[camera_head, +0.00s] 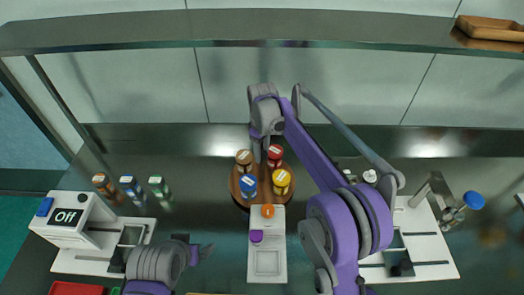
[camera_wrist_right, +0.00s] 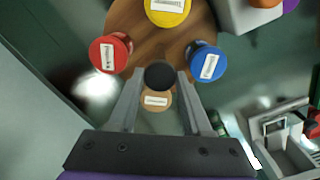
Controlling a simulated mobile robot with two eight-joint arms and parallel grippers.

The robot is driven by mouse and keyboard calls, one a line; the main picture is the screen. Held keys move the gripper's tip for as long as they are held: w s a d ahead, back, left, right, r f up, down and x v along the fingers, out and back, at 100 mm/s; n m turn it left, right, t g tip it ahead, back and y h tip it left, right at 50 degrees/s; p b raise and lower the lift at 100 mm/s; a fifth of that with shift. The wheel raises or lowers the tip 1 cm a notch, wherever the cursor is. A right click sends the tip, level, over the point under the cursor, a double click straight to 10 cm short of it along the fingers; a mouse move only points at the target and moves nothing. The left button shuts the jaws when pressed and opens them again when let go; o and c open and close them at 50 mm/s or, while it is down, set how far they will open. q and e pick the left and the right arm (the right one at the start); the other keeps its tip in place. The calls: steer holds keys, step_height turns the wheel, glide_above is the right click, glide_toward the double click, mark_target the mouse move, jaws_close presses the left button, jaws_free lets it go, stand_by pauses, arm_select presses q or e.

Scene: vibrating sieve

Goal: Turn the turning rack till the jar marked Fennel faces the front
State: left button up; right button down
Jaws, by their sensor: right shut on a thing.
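The turning rack is a round wooden disc (camera_head: 240,199) near the middle of the bench. It carries a brown jar (camera_head: 244,158), a red jar (camera_head: 274,153), a blue jar (camera_head: 249,184) and a yellow jar (camera_head: 280,179). Blue and yellow stand on the front side. The labels are too small to read, so I cannot tell which is Fennel. In the right wrist view, my right gripper (camera_wrist_right: 160,80) is shut on a black knob (camera_wrist_right: 160,74) above the disc, with the brown jar (camera_wrist_right: 157,101) partly behind it. My left gripper (camera_head: 197,250) is low at left, away from the rack; its opening is unclear.
A white stand (camera_head: 267,264) with orange and purple pieces is just in front of the rack. Several small bottles (camera_head: 130,187) and a white machine marked Off (camera_head: 70,217) stand at left. A metal shelf (camera_head: 260,28) crosses above.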

steer(key=shift+n, duration=3.4)
steer(key=shift+c, duration=1.7)
jaws_free()
step_height(320, 180, up, 8)
steer(key=shift+f, duration=0.2)
